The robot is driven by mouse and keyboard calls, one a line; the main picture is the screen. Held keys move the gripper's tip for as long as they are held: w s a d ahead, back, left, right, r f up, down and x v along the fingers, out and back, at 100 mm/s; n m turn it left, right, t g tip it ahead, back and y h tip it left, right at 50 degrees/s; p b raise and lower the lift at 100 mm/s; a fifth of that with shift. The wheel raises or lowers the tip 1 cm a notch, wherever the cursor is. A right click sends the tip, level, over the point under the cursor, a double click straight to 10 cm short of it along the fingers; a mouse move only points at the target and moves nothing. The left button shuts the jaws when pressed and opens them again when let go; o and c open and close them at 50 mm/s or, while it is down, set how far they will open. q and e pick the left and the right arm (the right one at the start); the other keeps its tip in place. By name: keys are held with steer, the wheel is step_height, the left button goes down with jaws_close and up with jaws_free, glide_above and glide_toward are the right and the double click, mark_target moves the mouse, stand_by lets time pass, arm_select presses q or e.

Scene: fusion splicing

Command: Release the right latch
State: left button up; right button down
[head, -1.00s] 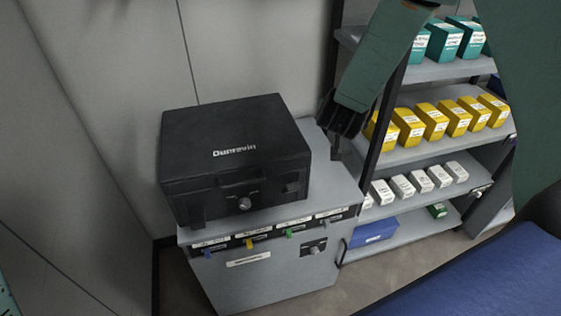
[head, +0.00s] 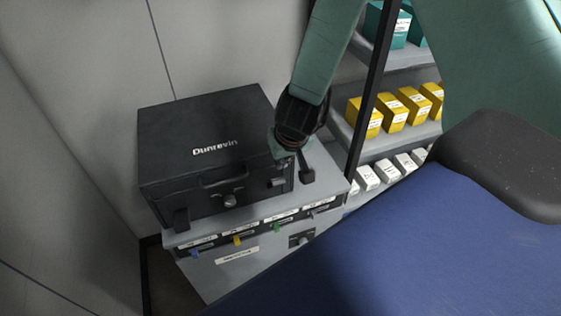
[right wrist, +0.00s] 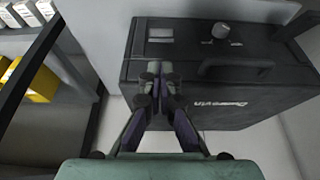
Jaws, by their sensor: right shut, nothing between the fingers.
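A black case (head: 205,150) marked "Dunrevin" sits on a grey cabinet. The right latch (head: 278,183) is a small tab on its front face, near the right corner; the left latch (head: 181,218) is at the other end. In the right wrist view, the case (right wrist: 250,100) appears upside down, with the right latch (right wrist: 161,33) beyond my fingertips. My right gripper (head: 306,174) is shut and empty, just right of the case's front right corner. In the right wrist view, the fingertips (right wrist: 153,72) overlap the case's edge; contact cannot be told. My left gripper is out of view.
A round knob (head: 230,200) and a handle (head: 222,178) are on the case front. The grey cabinet (head: 325,170) has bare top beside the case and coloured tabs along its front. Shelves with yellow boxes (head: 363,117) stand to the right behind a dark post (head: 367,85).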

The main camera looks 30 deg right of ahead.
mark_target(276, 183)
steer(key=b+x, duration=0.2)
steer(key=x, duration=0.5)
steer(key=shift+w, duration=0.15)
steer(key=shift+w+d+f, duration=0.1)
steer(key=shift+d+f, duration=0.05)
steer(key=shift+f, duration=0.35)
steer(key=shift+w, duration=0.15)
steer(key=shift+w+f, duration=0.1)
steer(key=shift+b, duration=0.3)
